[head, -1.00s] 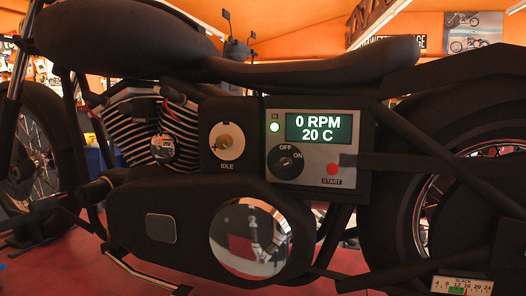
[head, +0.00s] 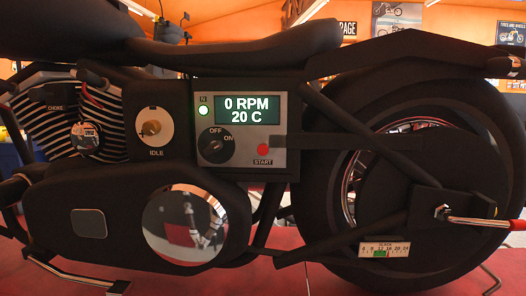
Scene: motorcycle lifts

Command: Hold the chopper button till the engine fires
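The black chopper motorcycle fills the head view, seen from its side. Its grey control panel (head: 240,166) has a lit display (head: 246,110) reading 0 RPM and 20 C. The red START button (head: 263,149) is at the panel's lower right, uncovered. Left of it is a black OFF/ON knob (head: 215,146); I cannot tell its setting for sure. A green N lamp (head: 203,111) glows. The IDLE knob (head: 152,128) is brass-coloured on a pale dial, and the choke (head: 84,136) is farther left on the engine. My gripper is not in view.
A dark bar (head: 335,141) runs right from beside the START button. A red-handled tool (head: 480,221) sticks out at the rear axle. The red floor (head: 300,275) shows below.

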